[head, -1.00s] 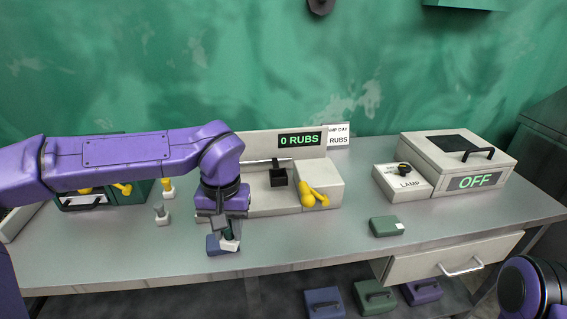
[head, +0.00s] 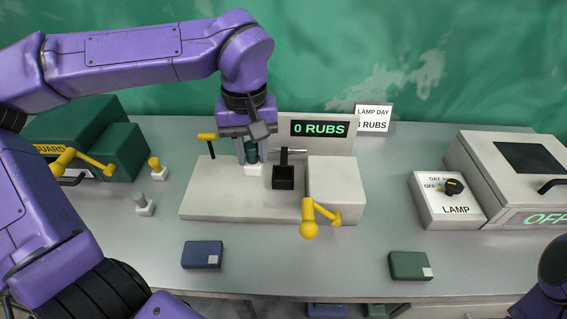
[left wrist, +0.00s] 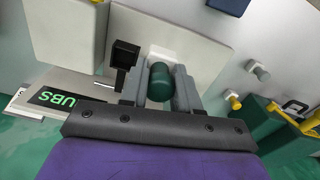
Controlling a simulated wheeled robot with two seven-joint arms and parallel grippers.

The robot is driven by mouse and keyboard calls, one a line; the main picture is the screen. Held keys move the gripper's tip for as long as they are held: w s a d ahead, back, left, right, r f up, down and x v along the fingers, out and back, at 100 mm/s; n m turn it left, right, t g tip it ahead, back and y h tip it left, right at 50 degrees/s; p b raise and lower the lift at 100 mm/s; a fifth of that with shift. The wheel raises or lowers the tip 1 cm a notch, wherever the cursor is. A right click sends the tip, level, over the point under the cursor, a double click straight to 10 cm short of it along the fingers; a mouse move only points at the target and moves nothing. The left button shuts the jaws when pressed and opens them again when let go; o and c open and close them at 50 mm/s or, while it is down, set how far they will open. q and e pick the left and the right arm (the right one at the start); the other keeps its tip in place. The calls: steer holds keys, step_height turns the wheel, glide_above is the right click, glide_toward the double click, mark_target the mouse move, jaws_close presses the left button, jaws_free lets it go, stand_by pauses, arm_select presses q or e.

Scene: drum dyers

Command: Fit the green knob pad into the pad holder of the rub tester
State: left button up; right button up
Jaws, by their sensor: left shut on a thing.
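My left gripper (head: 250,150) is shut on the green knob pad (head: 252,157), a dark green knob with a white base. It holds the pad over the rub tester (head: 225,195), just left of the black pad holder (head: 284,178). Whether the base touches the tester's bed cannot be told. My right gripper is out of view.
A yellow-knobbed pad (head: 156,166) and a grey-knobbed pad (head: 144,203) stand left of the tester. A blue case (head: 202,255) and a green case (head: 410,265) lie in front. A yellow crank (head: 312,218) juts from the tester's front. A lamp box (head: 447,200) stands right.

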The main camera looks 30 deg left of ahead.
arm_select(q)
steer(key=w+f, duration=0.2)
steer(key=w+d+f, duration=0.1)
steer(key=w+f, duration=0.1)
steer(key=w, duration=0.1)
steer(key=w+d+f+p, duration=0.1)
steer(key=w+f, duration=0.2)
steer(key=f, duration=0.2)
steer(key=w+f, duration=0.1)
steer(key=f, duration=0.1)
steer(key=shift+s+r, duration=0.1)
steer(key=shift+s, duration=0.1)
